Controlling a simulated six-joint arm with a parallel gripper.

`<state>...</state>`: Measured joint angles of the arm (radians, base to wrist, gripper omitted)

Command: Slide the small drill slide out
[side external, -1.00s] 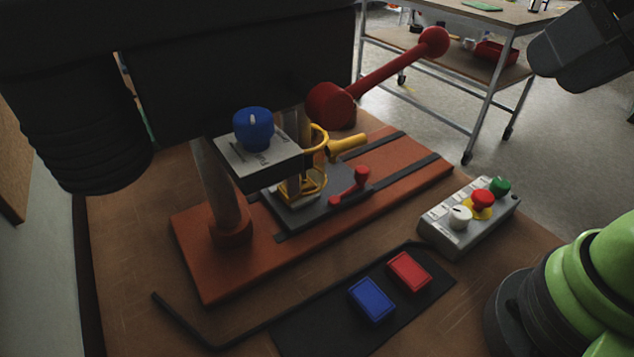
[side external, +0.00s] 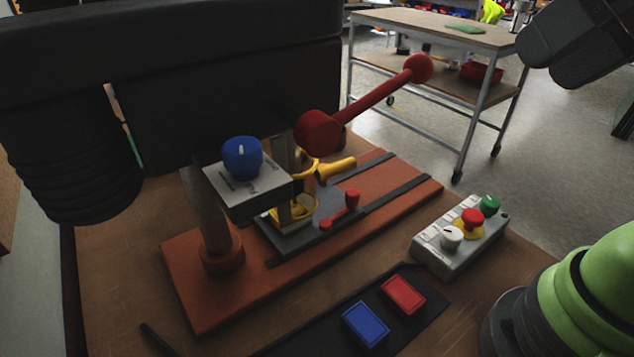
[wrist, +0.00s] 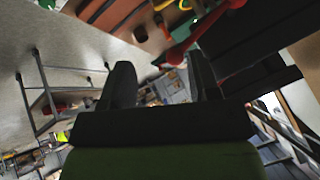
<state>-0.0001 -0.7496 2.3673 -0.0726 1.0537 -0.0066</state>
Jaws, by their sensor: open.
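The drill press stands on an orange base (side external: 200,285) with dark rails. Its slide, a dark grey plate (side external: 310,232), sits between the rails under the black drill body (side external: 230,90). A small red handle (side external: 340,210) stands on the plate, and a yellow guard ring and yellow handle (side external: 335,168) are just above it. My gripper (side external: 560,55) is at the top right, well apart from the slide. In the wrist view my gripper (wrist: 158,65) shows two separated fingers with nothing between them.
A big red lever (side external: 375,103) sticks out of the drill towards my gripper. A grey control box (side external: 460,245) with white, red and green knobs stands right of the base. A blue block (side external: 365,325) and a red block (side external: 403,294) lie on a black mat. A cart (side external: 430,30) stands behind.

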